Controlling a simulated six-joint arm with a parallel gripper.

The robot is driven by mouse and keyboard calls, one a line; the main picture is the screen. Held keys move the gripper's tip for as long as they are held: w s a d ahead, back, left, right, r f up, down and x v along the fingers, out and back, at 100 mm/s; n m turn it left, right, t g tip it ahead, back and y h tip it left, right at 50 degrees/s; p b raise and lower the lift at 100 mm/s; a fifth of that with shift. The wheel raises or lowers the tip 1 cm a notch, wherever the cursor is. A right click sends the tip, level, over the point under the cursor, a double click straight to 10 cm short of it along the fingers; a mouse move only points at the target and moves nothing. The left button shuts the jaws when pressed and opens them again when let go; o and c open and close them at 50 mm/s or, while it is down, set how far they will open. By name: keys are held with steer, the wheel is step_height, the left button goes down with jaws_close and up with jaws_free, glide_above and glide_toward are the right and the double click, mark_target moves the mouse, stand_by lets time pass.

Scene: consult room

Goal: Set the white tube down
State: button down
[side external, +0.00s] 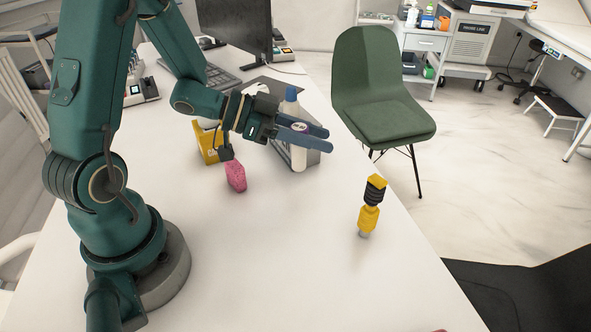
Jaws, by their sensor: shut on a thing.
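The white tube (298,158) is upright with a blue cap at its top. My gripper (327,139) is shut on it around the middle, and the blue-grey fingers hide part of its body. The tube's lower end shows below the fingers, in front of a grey box-like thing (318,158). I cannot tell whether its bottom touches the white table (270,250) or is a little above it.
A pink block (235,177) and a yellow box (207,142) are left of the tube. A yellow and black tool (371,206) stands near the table's right edge. A keyboard (215,78) and monitor (240,25) are behind. The front middle of the table is clear.

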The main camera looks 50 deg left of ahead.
steer(key=shift+w+d+f, duration=0.2)
steer(key=shift+d+f, duration=0.35)
steer(key=shift+f, duration=0.5)
steer(key=shift+w+d+f, duration=0.25)
steer(key=shift+d+f, duration=0.3)
steer(key=shift+f, duration=0.45)
steer(key=shift+w+d+f, duration=0.2)
steer(key=shift+d+f, duration=0.35)
steer(key=shift+f, duration=0.5)
steer(key=shift+f, duration=0.1)
steer(key=c, duration=0.5)
jaws_free()
